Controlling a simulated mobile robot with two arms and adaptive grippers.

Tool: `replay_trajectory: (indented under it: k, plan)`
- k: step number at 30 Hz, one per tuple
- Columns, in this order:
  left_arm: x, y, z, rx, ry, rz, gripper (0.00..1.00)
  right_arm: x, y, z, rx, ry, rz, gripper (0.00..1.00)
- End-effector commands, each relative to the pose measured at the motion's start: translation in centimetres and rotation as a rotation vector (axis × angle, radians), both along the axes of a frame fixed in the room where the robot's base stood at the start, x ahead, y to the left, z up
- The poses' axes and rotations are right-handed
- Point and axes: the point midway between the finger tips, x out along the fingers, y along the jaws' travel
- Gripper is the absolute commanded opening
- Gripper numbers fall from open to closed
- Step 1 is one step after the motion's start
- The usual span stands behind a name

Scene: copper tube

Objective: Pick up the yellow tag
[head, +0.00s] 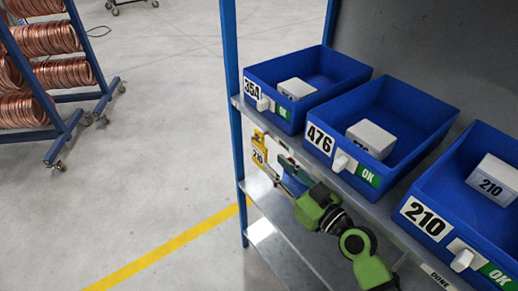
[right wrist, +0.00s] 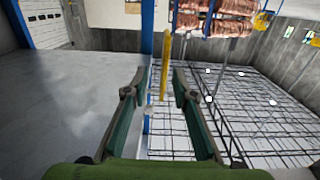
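The yellow tag (head: 257,146) hangs at the shelf's left end, below the blue bin marked 354, and shows a white label with 210. My right gripper (head: 276,168) reaches toward it from the lower right, with its fingertips close beside the tag. In the right wrist view my gripper (right wrist: 162,78) is open, and the tag (right wrist: 166,55) shows edge-on as a narrow yellow strip in the gap between the fingers. I cannot tell whether a finger touches it. My left gripper is not in view.
Blue bins marked 354 (head: 252,88), 476 (head: 320,139) and 210 (head: 425,217) stand on the upper shelf, each holding a white box. A blue post (head: 229,45) rises at the shelf's left end. A copper coil rack (head: 88,60) stands far left. The floor between is clear.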

Motion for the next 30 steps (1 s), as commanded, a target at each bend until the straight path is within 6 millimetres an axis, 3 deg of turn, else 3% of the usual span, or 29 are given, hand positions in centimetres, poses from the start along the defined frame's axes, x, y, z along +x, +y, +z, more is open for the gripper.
replay_trajectory:
  k: [18, 27, 28, 30]
  plan:
    - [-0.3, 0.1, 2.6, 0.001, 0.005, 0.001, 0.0, 5.1, 4.6, 0.5, 0.001, 0.003, -0.001, 0.25]
    - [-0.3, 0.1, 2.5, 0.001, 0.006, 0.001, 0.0, 5.5, 4.9, 0.3, -0.001, 0.003, -0.001, 0.25]
    - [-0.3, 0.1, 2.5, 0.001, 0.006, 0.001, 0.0, 5.5, 4.9, 0.3, -0.001, 0.003, -0.001, 0.22]
    - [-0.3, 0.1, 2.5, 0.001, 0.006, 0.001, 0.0, 5.5, 4.9, 0.3, -0.001, 0.003, -0.001, 0.04]
